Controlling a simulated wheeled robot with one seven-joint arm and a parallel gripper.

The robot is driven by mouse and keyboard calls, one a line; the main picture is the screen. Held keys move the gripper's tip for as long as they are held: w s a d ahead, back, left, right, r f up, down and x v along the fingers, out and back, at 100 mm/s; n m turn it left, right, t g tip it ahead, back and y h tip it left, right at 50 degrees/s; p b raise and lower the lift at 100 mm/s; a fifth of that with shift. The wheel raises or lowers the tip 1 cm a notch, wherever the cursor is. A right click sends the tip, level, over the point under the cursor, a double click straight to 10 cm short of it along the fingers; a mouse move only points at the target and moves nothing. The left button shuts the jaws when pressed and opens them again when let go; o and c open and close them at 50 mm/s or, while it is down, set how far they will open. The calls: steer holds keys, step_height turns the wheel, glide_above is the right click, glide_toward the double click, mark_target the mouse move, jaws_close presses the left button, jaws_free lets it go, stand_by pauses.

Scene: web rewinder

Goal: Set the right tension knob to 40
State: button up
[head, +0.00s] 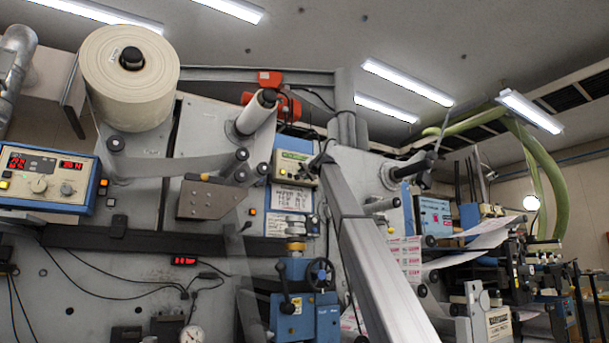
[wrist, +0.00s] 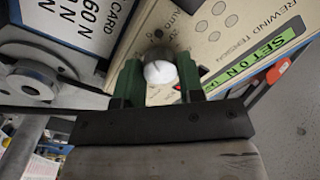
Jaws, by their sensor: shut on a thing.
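In the wrist view a panel (wrist: 232,25) labelled REWIND TENSION fills the upper right, seen at a slant. Its green display (wrist: 262,62) reads SET 0 N. A pale round knob (wrist: 160,74) sits on the panel between the two green fingers of my gripper (wrist: 158,82), which is shut on it. The knob's pointer mark is hard to make out. In the head view the cream panel box (head: 293,168) with a small lit display stands at the middle, at the upper end of my arm. My gripper is not clear there.
A white placard (wrist: 75,28) showing 60 N is beside the panel. Grey rollers (wrist: 38,82) lie left of my gripper. In the head view another control box (head: 48,177) with red displays and two knobs stands at far left. A large paper roll (head: 105,85) is above it.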

steer(key=m, duration=1.8)
steer(key=shift+m, duration=0.4)
steer(key=o, duration=0.9)
steer(key=v, duration=1.1)
steer(key=shift+w, duration=0.1)
